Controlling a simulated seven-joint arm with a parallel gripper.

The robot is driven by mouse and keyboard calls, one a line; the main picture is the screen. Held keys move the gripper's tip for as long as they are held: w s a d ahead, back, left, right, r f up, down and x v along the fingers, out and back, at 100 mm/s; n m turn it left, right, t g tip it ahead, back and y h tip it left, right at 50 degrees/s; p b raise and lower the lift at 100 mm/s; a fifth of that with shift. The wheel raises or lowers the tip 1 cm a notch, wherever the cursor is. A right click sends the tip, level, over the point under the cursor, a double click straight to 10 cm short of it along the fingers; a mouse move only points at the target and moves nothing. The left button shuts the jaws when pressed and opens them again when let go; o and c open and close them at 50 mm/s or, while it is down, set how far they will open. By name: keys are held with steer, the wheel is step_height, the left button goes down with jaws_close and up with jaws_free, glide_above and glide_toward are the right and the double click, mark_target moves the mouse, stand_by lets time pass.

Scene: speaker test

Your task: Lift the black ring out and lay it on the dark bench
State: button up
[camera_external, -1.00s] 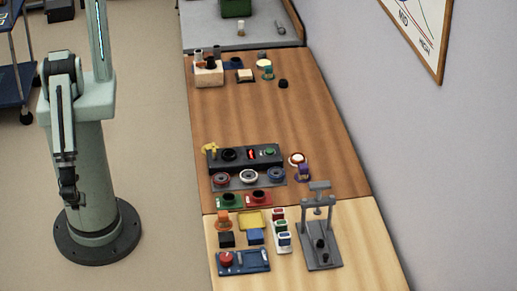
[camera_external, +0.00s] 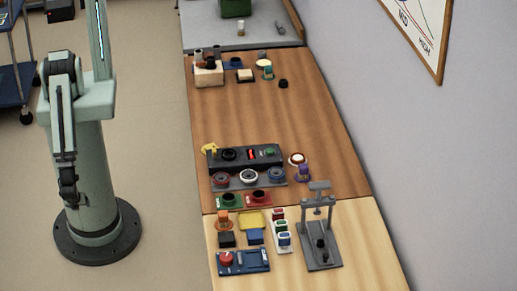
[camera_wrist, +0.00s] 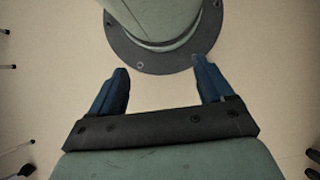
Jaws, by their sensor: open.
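Several black ring-like things show in the external view, and I cannot tell which one is meant. One dark round piece (camera_external: 228,154) sits on the black box (camera_external: 215,167). Others sit in the green tray (camera_external: 221,206) and the red tray (camera_external: 249,205). A dark round top (camera_external: 210,63) shows at the pale wooden block (camera_external: 208,78). The dark bench looks to be the browner wood top (camera_external: 270,115). My gripper (camera_wrist: 160,65) is open and empty over the floor. In the external view, my gripper (camera_external: 70,201) hangs beside my base, well left of the bench.
A grey press (camera_external: 318,225) stands on the light wood top (camera_external: 365,250), near a blue box with a red knob (camera_external: 250,269) and several small coloured blocks. A small black piece (camera_external: 283,84) lies toward the back. The middle of the brown top is clear. A wall runs along the right.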

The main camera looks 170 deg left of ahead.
steer(key=shift+o, duration=0.5)
steer(key=shift+w, duration=0.15)
steer(key=w+a+r+m+t, duration=0.25)
steer(key=w+a+r, duration=0.25)
steer(key=w+a, duration=0.5)
steer(key=w+a+r+m+t, duration=0.1)
steer(key=w+a+r+m, duration=0.4)
steer(key=w, duration=0.9)
steer(key=w+a+r+m+t+y, duration=0.1)
steer(key=w+a+r, duration=0.3)
steer(key=a+r, duration=0.4)
steer(key=w+a+r+m+y, duration=0.1)
steer(key=w+a+r, duration=0.4)
steer(key=a, duration=0.6)
steer(key=s+a+r+m+y, duration=0.1)
steer(key=s+a+r+m, duration=0.15)
steer(key=a+r, duration=1.15)
steer(key=s+a+r+m+y, duration=0.15)
steer(key=s+a+r, duration=0.25)
steer(key=a+r, duration=1.05)
glide_toward(226, 150)
steer(key=shift+w+a+f+m+t, duration=0.45)
steer(key=shift+w+a+f, duration=0.4)
steer(key=shift+f, duration=0.05)
steer(key=shift+s+x, duration=0.2)
steer(key=shift+x, duration=2.5)
steer(key=shift+d, duration=0.1)
steer(key=c, duration=1.1)
